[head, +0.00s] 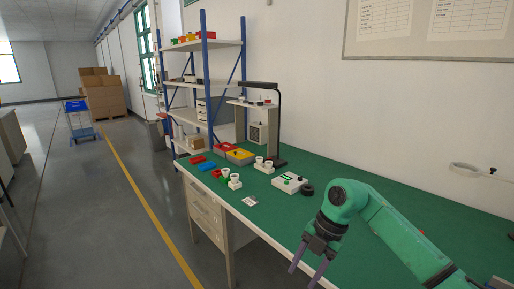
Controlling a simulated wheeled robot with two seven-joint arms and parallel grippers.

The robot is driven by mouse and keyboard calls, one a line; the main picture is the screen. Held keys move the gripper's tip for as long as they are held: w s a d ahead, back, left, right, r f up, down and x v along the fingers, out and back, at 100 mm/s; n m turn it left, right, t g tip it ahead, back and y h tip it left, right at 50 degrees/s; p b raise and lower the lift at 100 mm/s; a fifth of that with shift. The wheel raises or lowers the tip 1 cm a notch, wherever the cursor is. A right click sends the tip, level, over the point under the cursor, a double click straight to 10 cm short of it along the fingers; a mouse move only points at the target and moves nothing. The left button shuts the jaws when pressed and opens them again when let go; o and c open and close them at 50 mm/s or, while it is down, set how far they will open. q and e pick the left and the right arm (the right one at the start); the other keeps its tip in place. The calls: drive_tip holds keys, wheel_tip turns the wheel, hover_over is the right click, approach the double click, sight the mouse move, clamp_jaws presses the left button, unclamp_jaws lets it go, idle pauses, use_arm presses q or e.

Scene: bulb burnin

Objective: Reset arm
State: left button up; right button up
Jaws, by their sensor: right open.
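My right arm is green and comes in from the lower right over the bench. My left gripper is not in view. On the bench stand a white box with a dark display (290,183), a white socket block (264,166) with white bulb-like pieces on it, and a second white block (234,182) nearer the front edge. These are small, so details are hard to tell.
The green bench top (372,215) is mostly clear on the right. Red bins, a blue bin (206,166) and a yellow box (240,156) stand at its far left. A black lamp post (279,125) rises behind. A blue shelf rack (205,80) stands beyond.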

drive_tip(key=w+a+f+y, duration=0.2)
drive_tip(key=a+f+y, duration=0.1)
drive_tip(key=a+y, duration=0.5)
drive_tip(key=w+f+m+t+y, duration=0.3)
drive_tip(key=w+f+m+t, duration=0.2)
drive_tip(key=m+t, duration=0.1)
drive_tip(key=s+d+f+m+t+h, duration=0.3)
drive_tip(key=d+f+m+h, duration=0.35)
drive_tip(key=f, duration=0.65)
drive_tip(key=s+d+f+m+t+h, duration=0.2)
drive_tip(key=d+f+m+t+h, duration=0.1)
drive_tip(key=d+f+m, duration=0.75)
drive_tip(key=s+d+f+m+g+h, duration=0.1)
drive_tip(key=s+d+f+g+h, duration=0.15)
drive_tip(key=s+f, duration=0.85)
drive_tip(key=s+d+f+m+g+h, duration=0.1)
drive_tip(key=s+d+f+g+h, duration=0.2)
drive_tip(key=s+f, duration=0.8)
drive_tip(key=s+m+g, duration=0.1)
drive_tip(key=s+g, duration=0.3)
drive_tip(key=s, duration=1.4)
drive_tip(key=shift+f, duration=0.45)
drive_tip(key=shift+g, duration=0.25)
